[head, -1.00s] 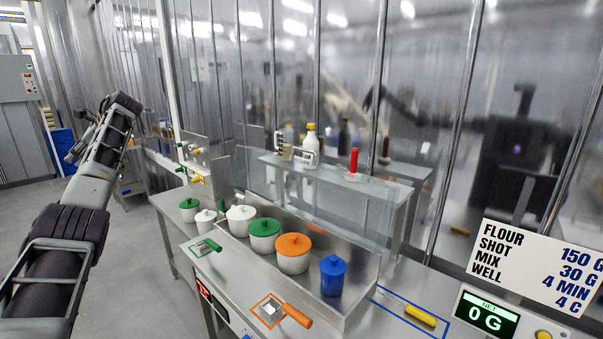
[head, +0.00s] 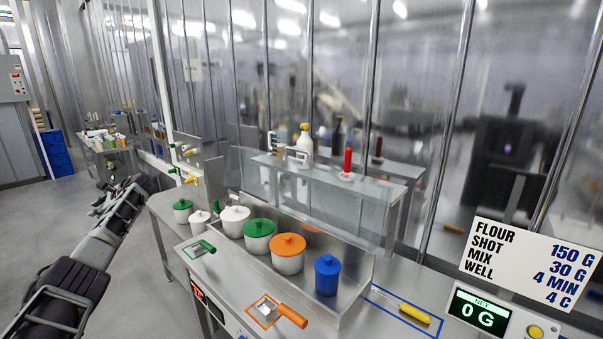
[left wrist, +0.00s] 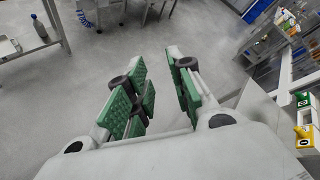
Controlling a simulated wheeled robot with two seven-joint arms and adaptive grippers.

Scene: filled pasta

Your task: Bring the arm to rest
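My left arm comes in from the left of the head view and reaches up over the floor, left of the steel counter. My left gripper (head: 103,200) is partly hidden behind the arm's end there. In the left wrist view, the left gripper (left wrist: 162,88) shows its green-padded fingers apart, with only grey floor between them. It is open, holds nothing and touches nothing that I can see. My right arm and right gripper are in neither view.
The steel counter (head: 345,322) holds several lidded pots, a green scoop (head: 200,247), an orange-handled scoop (head: 290,314) and a yellow-handled tool (head: 414,312). A cluttered side table (head: 108,146) and blue bins (head: 56,155) stand behind the arm. Open floor (head: 40,225) lies at left.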

